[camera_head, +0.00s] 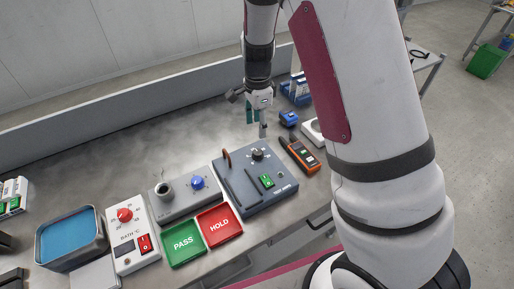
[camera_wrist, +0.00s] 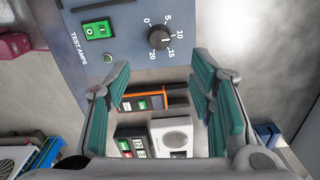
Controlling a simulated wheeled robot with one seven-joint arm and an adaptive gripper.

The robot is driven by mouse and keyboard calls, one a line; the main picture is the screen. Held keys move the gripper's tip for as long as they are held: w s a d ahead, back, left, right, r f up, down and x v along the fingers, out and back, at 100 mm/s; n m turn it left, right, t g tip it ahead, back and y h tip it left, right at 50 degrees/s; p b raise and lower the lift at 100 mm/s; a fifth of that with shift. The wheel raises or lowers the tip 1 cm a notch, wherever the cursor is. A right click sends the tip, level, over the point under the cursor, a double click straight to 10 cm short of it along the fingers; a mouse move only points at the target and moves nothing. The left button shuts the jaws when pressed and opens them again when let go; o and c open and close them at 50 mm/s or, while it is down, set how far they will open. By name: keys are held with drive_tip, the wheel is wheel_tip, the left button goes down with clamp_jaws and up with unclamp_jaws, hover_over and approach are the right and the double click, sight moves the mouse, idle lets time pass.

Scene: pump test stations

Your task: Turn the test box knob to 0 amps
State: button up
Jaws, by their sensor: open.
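The test box (camera_head: 285,191) is a blue-grey box on the bench, with a black knob (camera_head: 257,155) and a green switch (camera_head: 266,181). In the wrist view its panel (camera_wrist: 112,20) reads TEST AMPS, and the knob (camera_wrist: 158,37) sits inside a dial marked 0, 5, 10, 15 and 20. The knob's pale pointer mark seems to face the 10 to 15 side. My gripper (camera_head: 257,121) hangs above the far side of the box. In the wrist view its teal fingers (camera_wrist: 161,67) are spread wide and empty, with the knob beyond their tips, not between them.
An orange handheld meter (camera_head: 300,155) lies right of the box. A panel with a blue knob (camera_head: 197,182) and a bath unit with a red knob (camera_head: 125,215) stand left.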

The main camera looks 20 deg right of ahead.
sight(258, 152)
wheel_tip(258, 152, down, 12)
drive_tip(key=shift+f+p, duration=0.15)
drive_tip(key=shift+p, duration=0.35)
drive_tip(key=c, duration=1.2)
